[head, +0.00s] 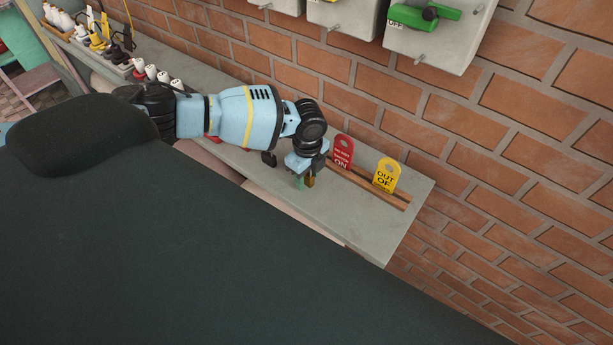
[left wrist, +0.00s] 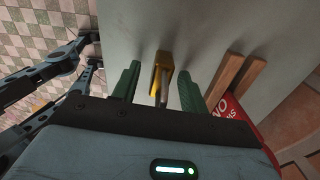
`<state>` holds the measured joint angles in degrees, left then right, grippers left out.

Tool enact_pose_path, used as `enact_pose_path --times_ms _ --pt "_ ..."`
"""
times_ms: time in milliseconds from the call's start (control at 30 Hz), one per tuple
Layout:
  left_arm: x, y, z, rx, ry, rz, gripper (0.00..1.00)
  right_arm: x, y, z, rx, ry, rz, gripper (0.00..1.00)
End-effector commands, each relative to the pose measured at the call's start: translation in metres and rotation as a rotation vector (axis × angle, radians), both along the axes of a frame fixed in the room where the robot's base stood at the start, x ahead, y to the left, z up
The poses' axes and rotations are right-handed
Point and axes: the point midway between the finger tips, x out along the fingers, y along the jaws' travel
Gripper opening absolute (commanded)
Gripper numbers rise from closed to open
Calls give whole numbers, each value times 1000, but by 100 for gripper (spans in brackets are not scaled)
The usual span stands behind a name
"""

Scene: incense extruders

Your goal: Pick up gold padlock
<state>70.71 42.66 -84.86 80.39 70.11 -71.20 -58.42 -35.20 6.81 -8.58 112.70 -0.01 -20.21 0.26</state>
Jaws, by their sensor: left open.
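The gold padlock (left wrist: 161,75) stands on the grey shelf, between the two green fingers of my left gripper (left wrist: 158,88) in the left wrist view. The fingers are open, with a gap showing on each side of the padlock. In the head view the left gripper (head: 306,181) reaches down to the shelf, and a small part of the padlock (head: 310,182) shows beside a finger. My right gripper is in neither view.
A wooden rack (head: 352,184) on the shelf (head: 384,236) holds a red tag (head: 343,150) and a yellow tag (head: 385,175). A black object (head: 269,158) stands left of the gripper. A brick wall (head: 530,150) rises behind. Grey boxes hang above.

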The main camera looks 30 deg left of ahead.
Motion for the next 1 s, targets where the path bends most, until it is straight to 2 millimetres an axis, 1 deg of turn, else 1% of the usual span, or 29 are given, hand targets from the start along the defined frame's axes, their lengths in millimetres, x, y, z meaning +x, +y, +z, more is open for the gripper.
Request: enact_pose_path --times_ms 100,433,800,933,1000 --pt "0 0 0 0 0 0 44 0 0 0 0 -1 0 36" --pt "0 0 1 1 0 0 0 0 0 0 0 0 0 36" --pt "0 0 3 0 -1 0 0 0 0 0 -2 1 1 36" --pt "0 1 10 1 -1 0 0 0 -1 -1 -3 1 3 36" --pt "1 0 18 0 -3 0 0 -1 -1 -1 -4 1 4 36"
